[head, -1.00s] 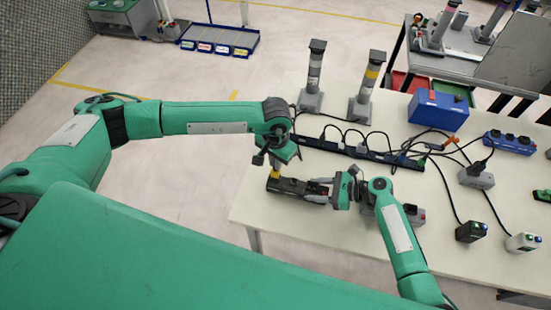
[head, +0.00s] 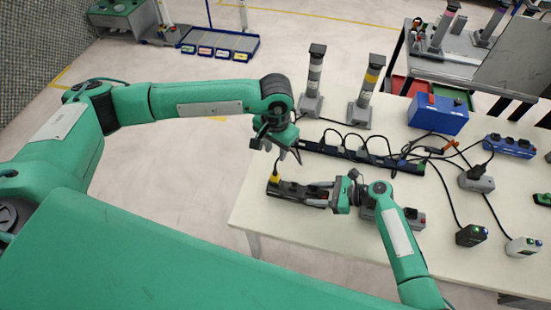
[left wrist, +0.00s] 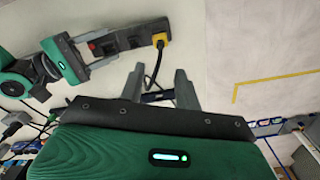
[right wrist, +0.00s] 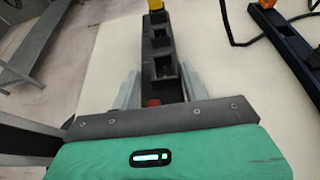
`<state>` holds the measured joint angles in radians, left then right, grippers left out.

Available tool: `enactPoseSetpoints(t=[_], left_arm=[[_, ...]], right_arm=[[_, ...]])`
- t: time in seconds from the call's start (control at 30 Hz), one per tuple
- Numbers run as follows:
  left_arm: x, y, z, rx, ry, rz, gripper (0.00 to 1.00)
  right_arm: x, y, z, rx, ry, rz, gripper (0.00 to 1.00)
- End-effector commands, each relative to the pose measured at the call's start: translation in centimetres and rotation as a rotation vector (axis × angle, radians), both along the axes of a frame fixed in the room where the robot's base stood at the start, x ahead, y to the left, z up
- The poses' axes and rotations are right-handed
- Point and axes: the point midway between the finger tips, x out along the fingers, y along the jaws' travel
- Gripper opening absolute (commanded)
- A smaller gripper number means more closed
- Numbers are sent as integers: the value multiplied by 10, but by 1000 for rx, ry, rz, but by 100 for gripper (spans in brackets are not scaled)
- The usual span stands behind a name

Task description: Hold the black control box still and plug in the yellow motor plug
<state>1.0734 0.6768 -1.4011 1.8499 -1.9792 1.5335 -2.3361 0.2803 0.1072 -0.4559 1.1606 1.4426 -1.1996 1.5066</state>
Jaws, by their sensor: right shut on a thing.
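The black control box (head: 300,190) lies on the white table near its left front edge. My right gripper (head: 327,196) is shut on its right end; the fingers show along both sides of the box in the right wrist view (right wrist: 158,92). The yellow motor plug (head: 275,178) sits at the box's far left end, and it also shows in the left wrist view (left wrist: 160,39) with its dark cable. How deep it sits is too small to tell. My left gripper (head: 287,157) is open and empty, above and behind the plug and apart from it.
A black power strip (head: 345,153) with looped cables lies behind the box. Two grey posts (head: 313,80) stand at the back, near a blue case (head: 438,112). Several cabled boxes (head: 471,235) fill the right side. The left front table corner is clear.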

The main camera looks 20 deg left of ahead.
Motion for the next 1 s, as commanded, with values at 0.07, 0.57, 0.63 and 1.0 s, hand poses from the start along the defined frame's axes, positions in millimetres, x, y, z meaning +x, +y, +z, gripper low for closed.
enactPoseSetpoints(t=[0.07, 0.57, 0.63, 1.0], left_arm=[[1, 0, 15, 0, -2, 0, 34], [0, 0, 37, 0, 1, 1, 34], [0, 0, 37, 0, 0, 1, 34], [0, 0, 37, 0, 0, 1, 34]], right_arm=[[0, 0, 0, 0, 0, 0, 16], [0, 0, 0, 0, 0, 0, 16], [0, 0, 0, 0, 0, 0, 16], [0, 0, 0, 0, 0, 0, 71]])
